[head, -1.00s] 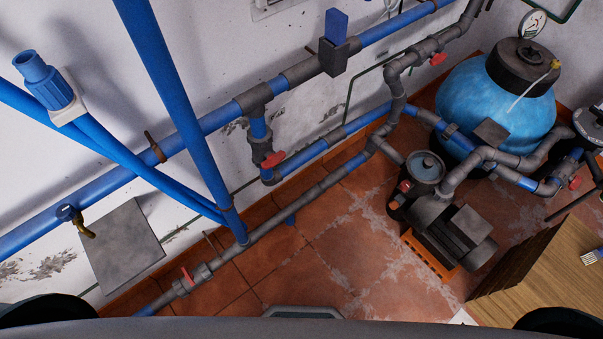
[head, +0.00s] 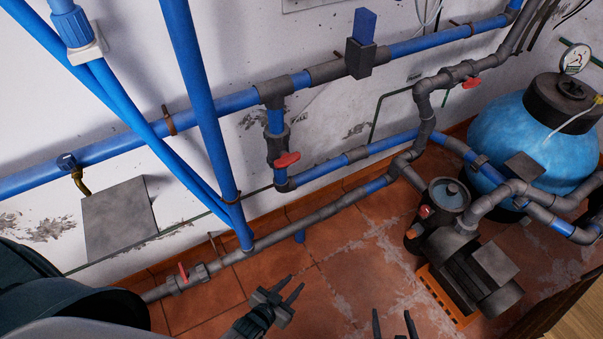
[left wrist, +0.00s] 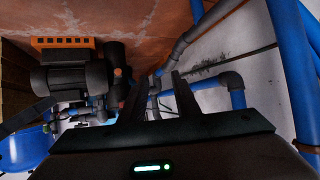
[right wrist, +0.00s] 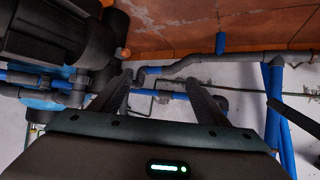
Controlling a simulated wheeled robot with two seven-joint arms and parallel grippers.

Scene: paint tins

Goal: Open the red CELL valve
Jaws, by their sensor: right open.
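Several red valve handles show in the head view, and no CELL label is legible on any of them. One red handle (head: 287,159) is on the short vertical pipe at the middle of the wall. Another red handle (head: 472,83) is on the upper right grey pipe. A third red handle (head: 183,272) is on the low grey pipe at the left. My left gripper (head: 287,286) is open and empty, below the middle handle and apart from the pipes. My right gripper (head: 392,313) is open and empty at the bottom edge. I cannot make out a red handle in either wrist view.
A pump (head: 469,272) on an orange base and a blue tank (head: 510,137) stand at the right. Blue pipes (head: 200,110) slant down in front of the wall at the left. The tiled floor (head: 335,265) at the middle is bare.

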